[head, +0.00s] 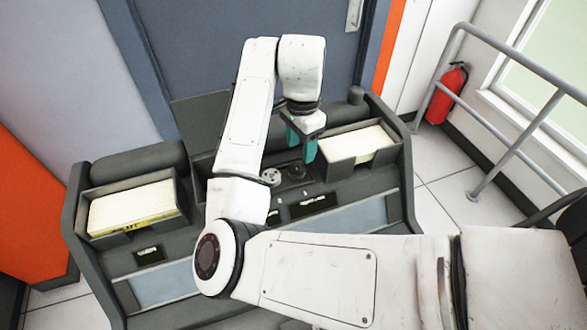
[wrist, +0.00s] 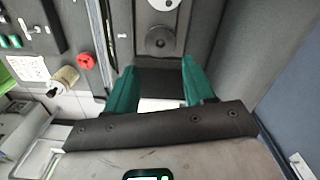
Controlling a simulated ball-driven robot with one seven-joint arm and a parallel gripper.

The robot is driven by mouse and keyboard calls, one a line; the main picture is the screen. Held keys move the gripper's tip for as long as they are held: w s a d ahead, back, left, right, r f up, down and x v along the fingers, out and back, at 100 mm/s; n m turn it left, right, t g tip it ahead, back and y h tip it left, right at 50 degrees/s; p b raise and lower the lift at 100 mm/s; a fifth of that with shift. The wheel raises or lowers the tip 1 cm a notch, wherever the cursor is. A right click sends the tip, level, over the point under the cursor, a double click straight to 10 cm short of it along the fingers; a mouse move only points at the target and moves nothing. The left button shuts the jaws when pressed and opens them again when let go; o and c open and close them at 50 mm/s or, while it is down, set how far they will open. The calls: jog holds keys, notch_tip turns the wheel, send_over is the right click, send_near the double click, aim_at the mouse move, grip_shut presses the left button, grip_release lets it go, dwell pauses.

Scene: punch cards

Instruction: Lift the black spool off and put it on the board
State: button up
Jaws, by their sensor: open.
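My gripper (head: 300,152) has green fingers. It is open and empty above the middle of the dark console (head: 75,215). The black spool (head: 296,171) looks like a dark round disc, low on the console just below the fingers. In the wrist view the black spool (wrist: 160,41) lies ahead of the open fingertips (wrist: 158,66), apart from them. A light grey disc (head: 270,177) sits beside it, and its edge shows at the top of the wrist view (wrist: 159,4). I cannot tell which surface is the board.
Card-filled trays stand on the console, one at left (head: 134,207) and one at right (head: 358,144). A grey railing (head: 520,65) and a red fire extinguisher (head: 444,95) are at right. The wrist view shows a red knob (wrist: 86,61) and a beige cylinder (wrist: 65,78) at left.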

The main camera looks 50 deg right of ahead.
aim_at(297, 168)
jog(key=shift+w+a+f+p, duration=0.2)
jog(key=shift+f+p, duration=0.1)
jog(key=shift+f, duration=1.45)
jog(key=shift+w+a+f+p, duration=0.15)
jog(key=shift+f+p, duration=0.15)
jog(key=shift+f, duration=1.4)
jog(key=shift+s, duration=0.1)
jog(key=c, duration=0.7)
jog(key=shift+r+b, duration=0.3)
jog(key=shift+r, duration=0.25)
jog(key=a+r+p, duration=0.2)
jog(key=a+r, duration=1.2)
jog(key=r, duration=0.2)
jog(key=shift+s, duration=0.45)
